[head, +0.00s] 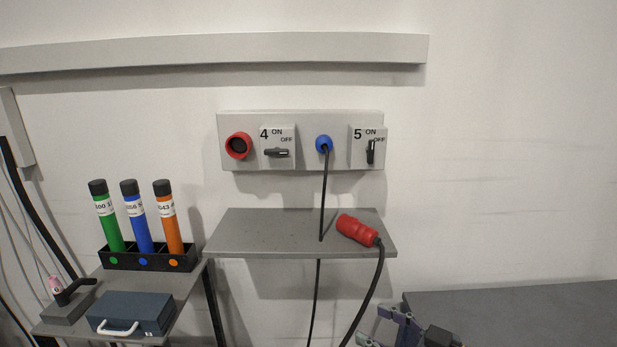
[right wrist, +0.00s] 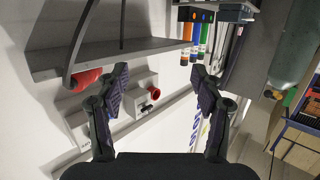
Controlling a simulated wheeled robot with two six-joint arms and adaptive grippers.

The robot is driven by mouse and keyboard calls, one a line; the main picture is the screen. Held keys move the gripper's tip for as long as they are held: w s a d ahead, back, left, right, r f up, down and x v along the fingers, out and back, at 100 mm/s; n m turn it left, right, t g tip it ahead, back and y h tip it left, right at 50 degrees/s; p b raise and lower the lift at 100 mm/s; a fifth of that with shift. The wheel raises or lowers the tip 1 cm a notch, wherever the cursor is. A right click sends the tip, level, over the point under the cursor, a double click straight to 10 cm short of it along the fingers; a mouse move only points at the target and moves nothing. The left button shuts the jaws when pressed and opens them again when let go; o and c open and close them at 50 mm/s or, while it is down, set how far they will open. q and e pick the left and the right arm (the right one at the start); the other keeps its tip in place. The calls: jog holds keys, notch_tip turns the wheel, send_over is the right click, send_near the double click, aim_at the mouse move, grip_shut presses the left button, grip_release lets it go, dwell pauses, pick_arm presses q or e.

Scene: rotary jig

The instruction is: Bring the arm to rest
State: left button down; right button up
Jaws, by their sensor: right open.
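My right gripper (head: 376,326) shows at the bottom edge of the head view, in front of and below the right end of the wall shelf. In the right wrist view its two fingers (right wrist: 160,84) stand wide apart with nothing between them. The rest of the right arm is mostly cut off by the frame. My left gripper is in neither view.
The wall shelf (head: 235,243) bears a red plug (head: 356,229) with a black cable. Above are switches 4 (head: 277,152) and 5 (head: 370,151), a red socket (head: 238,146) and a blue plug (head: 324,144). A grey surface (head: 520,315) lies right.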

jog(key=s+d+f+m+g+h, duration=0.4)
jog(key=s+d+f+h, duration=0.15)
jog(key=s+f, duration=0.45)
jog(key=s+d+f+m+g+h, duration=0.45)
jog(key=s+f+h, duration=0.25)
jog(key=f, duration=0.5)
jog(key=s+d+f, duration=0.1)
jog(key=d+f, duration=0.1)
jog(key=f, duration=1)
jog(key=s+d+f, duration=0.1)
jog(key=f, duration=1.2)
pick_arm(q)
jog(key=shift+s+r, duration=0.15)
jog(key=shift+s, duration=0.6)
pick_arm(e)
jog(key=s+d+f+g, duration=0.1)
jog(key=s+f, duration=1.5)
jog(key=s, duration=0.2)
jog(key=shift+s+d+f, duration=0.15)
jog(key=shift+s+f, duration=0.05)
jog(key=shift+s, duration=0.15)
jog(key=shift+m, duration=0.25)
